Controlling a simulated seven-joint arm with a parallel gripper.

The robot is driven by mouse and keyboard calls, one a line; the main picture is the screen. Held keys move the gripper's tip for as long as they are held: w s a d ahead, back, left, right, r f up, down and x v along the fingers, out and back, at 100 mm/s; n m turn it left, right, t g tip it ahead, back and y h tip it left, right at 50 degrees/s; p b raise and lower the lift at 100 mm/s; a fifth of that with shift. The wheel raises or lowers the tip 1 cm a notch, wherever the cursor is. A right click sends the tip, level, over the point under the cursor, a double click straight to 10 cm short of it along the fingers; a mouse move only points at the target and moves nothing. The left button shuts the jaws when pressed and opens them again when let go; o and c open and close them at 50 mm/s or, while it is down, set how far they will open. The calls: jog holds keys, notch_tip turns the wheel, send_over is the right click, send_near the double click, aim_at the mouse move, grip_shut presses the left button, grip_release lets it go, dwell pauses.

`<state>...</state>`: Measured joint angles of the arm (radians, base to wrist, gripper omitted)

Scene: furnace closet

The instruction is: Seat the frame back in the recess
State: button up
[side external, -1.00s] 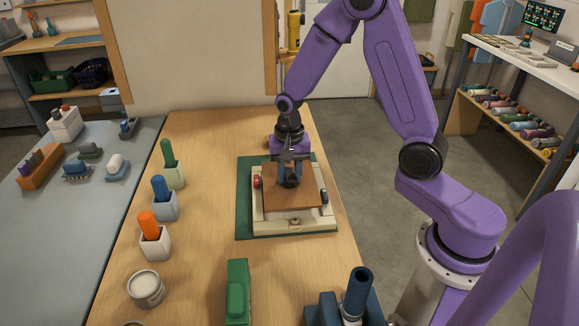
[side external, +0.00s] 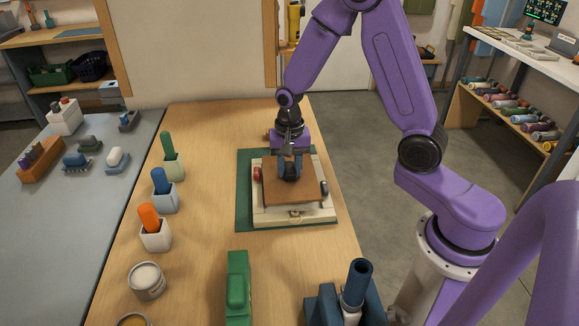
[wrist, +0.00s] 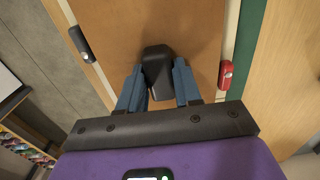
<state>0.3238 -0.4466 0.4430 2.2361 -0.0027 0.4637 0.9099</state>
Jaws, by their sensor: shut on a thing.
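A brown square panel (side external: 300,192), which I take for the frame, lies over a cream base (side external: 290,219) with a raised border. In the wrist view the panel (wrist: 200,25) carries a black block-like handle (wrist: 157,65). My gripper (side external: 290,172) is shut on this handle, with one blue finger on each side (wrist: 160,82). A red latch (side external: 257,174) is on the base's left side and a dark latch (side external: 324,188) on its right; both look clear of the panel. I cannot tell whether the panel is fully down in the recess.
The base stands on a green mat (side external: 244,210) on a wooden table. Several holders with coloured-handled tools, including an orange one (side external: 153,218), line the left. A green block (side external: 238,288) and a dark blue stand (side external: 350,300) are at the front. The table between is clear.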

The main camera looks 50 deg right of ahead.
jog(key=shift+f, duration=1.55)
jog(key=o, duration=1.2)
jog(key=shift+c, duration=0.2)
jog(key=shift+r, duration=0.1)
jog(key=shift+r, duration=3.9)
jog(key=s+a+r+n, duration=0.5)
jog(key=s+a+n, duration=0.2)
jog(key=s+n, duration=0.4)
jog(key=s+d+r+n, duration=0.1)
jog(key=s+r+n, duration=0.1)
jog(key=s+n, duration=0.8)
jog(key=s, duration=0.4)
jog(key=shift+s+r+n, duration=0.2)
jog(key=shift+r+n, duration=0.1)
jog(key=shift+r, duration=0.1)
